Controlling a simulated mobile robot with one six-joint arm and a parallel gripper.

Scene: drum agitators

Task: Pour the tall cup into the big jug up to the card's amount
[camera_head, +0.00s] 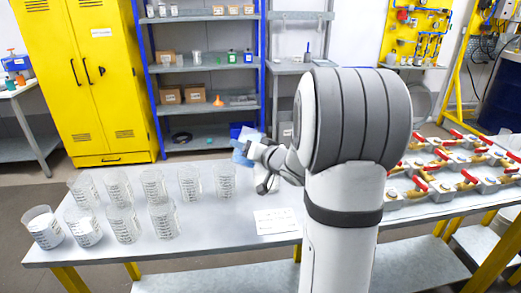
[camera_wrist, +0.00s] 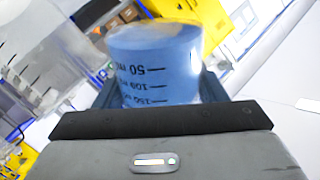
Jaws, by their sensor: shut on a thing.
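My gripper (camera_head: 256,152) is shut on a clear graduated cup (camera_wrist: 155,65) with blue contents. The wrist view shows its printed marks upside down, with dark fingers on both sides. In the head view this blue cup (camera_head: 241,153) is small, partly hidden by the gripper, and seems tilted. It is above the table near the right end of a row of clear graduated vessels; one vessel (camera_head: 223,182) stands just below it. A big clear vessel (camera_wrist: 45,55) is at the left of the wrist view. I cannot tell which vessel is the big jug. A white card (camera_head: 277,221) lies on the table; its writing is unreadable.
Several clear graduated vessels (camera_head: 122,223) cover the left of the table (camera_head: 215,240); some hold white contents. Valves with red handles (camera_head: 432,165) fill the right side. Bare table lies around the card. My arm hides the middle. Shelves and a yellow cabinet stand behind.

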